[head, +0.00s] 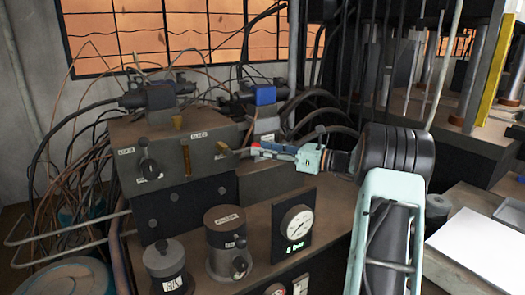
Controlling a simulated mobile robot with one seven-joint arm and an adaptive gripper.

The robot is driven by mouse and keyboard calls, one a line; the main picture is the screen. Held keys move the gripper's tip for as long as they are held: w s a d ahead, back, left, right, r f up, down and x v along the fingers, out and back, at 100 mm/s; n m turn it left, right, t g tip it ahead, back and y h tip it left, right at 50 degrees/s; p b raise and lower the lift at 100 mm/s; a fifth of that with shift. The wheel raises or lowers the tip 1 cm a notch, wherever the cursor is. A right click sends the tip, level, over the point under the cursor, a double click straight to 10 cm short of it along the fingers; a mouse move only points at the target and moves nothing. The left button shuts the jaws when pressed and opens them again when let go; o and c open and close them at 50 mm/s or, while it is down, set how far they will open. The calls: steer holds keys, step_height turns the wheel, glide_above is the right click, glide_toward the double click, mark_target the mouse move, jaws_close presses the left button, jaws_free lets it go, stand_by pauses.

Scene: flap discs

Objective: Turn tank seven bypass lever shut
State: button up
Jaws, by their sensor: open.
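A brown valve block (170,130) stands left of centre with several levers and small white labels, too small to read surely. A black lever (149,166) is on its left face. A red-tipped lever (187,160) hangs down near the middle, and a brass-coloured lever (227,150) sticks out on the right. I cannot tell which one is the tank seven bypass lever. My gripper (254,150) is open and points left, close to the brass-coloured lever's right side. I cannot tell whether they touch. The fingertips are small and partly lost against the block.
A round gauge (297,221) with a green readout stands below my gripper. Two grey cylinders, one with a side knob (225,240) and one with a top knob (167,263), stand in front. Cables and hoses crowd behind and left. A white panel (483,247) lies at right.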

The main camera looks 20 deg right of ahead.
steer(key=shift+w+a, duration=0.3)
steer(key=shift+c, duration=0.5)
jaws_close()
